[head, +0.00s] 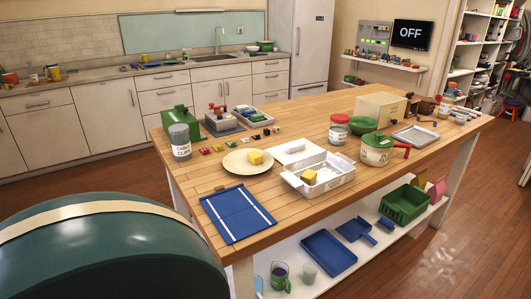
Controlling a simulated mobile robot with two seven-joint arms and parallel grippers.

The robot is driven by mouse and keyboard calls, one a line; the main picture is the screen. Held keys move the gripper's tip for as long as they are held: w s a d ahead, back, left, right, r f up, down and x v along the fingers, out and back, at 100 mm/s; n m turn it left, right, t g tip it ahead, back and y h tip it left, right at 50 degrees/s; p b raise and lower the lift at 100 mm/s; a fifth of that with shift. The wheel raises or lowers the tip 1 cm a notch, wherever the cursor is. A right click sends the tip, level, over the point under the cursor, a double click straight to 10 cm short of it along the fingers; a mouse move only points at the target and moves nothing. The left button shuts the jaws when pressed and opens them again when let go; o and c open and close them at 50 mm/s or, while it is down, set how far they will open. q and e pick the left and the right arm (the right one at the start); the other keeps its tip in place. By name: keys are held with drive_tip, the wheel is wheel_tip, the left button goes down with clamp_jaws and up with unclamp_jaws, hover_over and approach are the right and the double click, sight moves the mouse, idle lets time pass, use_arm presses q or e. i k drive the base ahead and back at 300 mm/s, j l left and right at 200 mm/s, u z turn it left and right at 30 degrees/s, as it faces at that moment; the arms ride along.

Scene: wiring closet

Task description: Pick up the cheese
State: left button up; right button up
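Two yellow blocks are on the wooden table, and I cannot tell for certain which is the cheese. One yellow block (255,157) lies on a round beige plate (236,164) near the middle of the table. The other, more orange-yellow block (309,177) sits inside a white rectangular dish (342,178) with side handles. A white lid-like piece (295,151) lies just behind that dish. Neither of my grippers shows in the head view.
On the wooden table (190,190), a blue board (236,216) lies at the near left. The lower shelf holds blue trays (329,252) and a green crate (404,204).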

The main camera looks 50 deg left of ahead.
sight(254, 157)
drive_tip(key=u, duration=1.75)
drive_tip(key=i+l, duration=0.15)
drive_tip(key=l, duration=0.3)
drive_tip(key=i+l+u, duration=0.15)
drive_tip(key=l, duration=0.7)
drive_tip(key=i+l+u, duration=0.1)
drive_tip(key=l, duration=0.4)
drive_tip(key=i+l+u, duration=0.1)
drive_tip(key=l, duration=0.35)
drive_tip(key=i, duration=0.1)
